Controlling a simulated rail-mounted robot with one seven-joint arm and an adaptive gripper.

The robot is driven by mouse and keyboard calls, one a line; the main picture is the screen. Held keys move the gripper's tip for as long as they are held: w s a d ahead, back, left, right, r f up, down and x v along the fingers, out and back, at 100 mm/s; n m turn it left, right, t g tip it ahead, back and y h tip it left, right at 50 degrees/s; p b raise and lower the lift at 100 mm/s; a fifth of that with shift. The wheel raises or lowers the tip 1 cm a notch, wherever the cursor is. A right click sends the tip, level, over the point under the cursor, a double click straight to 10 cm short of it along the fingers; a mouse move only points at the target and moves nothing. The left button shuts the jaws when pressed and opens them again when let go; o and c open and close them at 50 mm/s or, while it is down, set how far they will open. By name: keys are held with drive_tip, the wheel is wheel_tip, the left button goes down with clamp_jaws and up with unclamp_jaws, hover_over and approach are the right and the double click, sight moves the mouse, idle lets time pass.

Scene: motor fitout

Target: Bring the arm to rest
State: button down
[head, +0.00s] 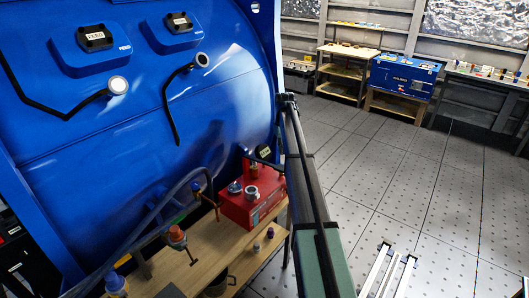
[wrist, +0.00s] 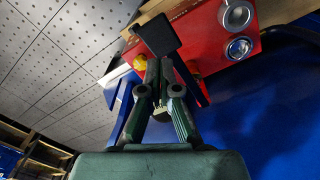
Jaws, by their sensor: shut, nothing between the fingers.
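My gripper (wrist: 160,68) shows in the wrist view with its dark green fingers together and nothing held between them. A black flat-ended bar (wrist: 152,32) shows just beyond the fingertips, overlapping them in the picture; I cannot tell if they touch. In the head view my arm (head: 313,190) runs from the bottom edge up in front of the big blue housing. My fingers cannot be made out there.
A red unit (head: 245,205) with round metal fittings stands on a wooden bench (head: 205,255) beside the blue housing (head: 130,150), close to my arm. Hoses and fittings crowd the bench. A blue case (head: 403,77) stands far back. The tiled floor (head: 400,170) at right is largely clear.

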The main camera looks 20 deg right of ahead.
drive_tip(key=s+a+f, duration=1.4)
drive_tip(key=s+f, duration=0.1)
drive_tip(key=f, duration=0.1)
drive_tip(key=s+a+f, duration=0.3)
drive_tip(key=s+a, duration=0.1)
drive_tip(key=s, duration=0.3)
drive_tip(key=s+a+f, duration=0.3)
drive_tip(key=s+f, duration=0.1)
drive_tip(key=s, duration=0.4)
drive_tip(key=s+a+f, duration=0.3)
drive_tip(key=s+a, duration=0.1)
drive_tip(key=s, duration=0.3)
drive_tip(key=s+f+g+b, duration=0.6)
drive_tip(key=s+f+b, duration=0.2)
drive_tip(key=s+f, duration=1.9)
drive_tip(key=s, duration=0.3)
drive_tip(key=shift+s+a+g, duration=0.25)
drive_tip(key=shift+s+g, duration=0.05)
drive_tip(key=shift+g, duration=0.1)
drive_tip(key=shift+f, duration=0.1)
wheel_tip(320, 180, down, 13)
drive_tip(key=b, duration=1.3)
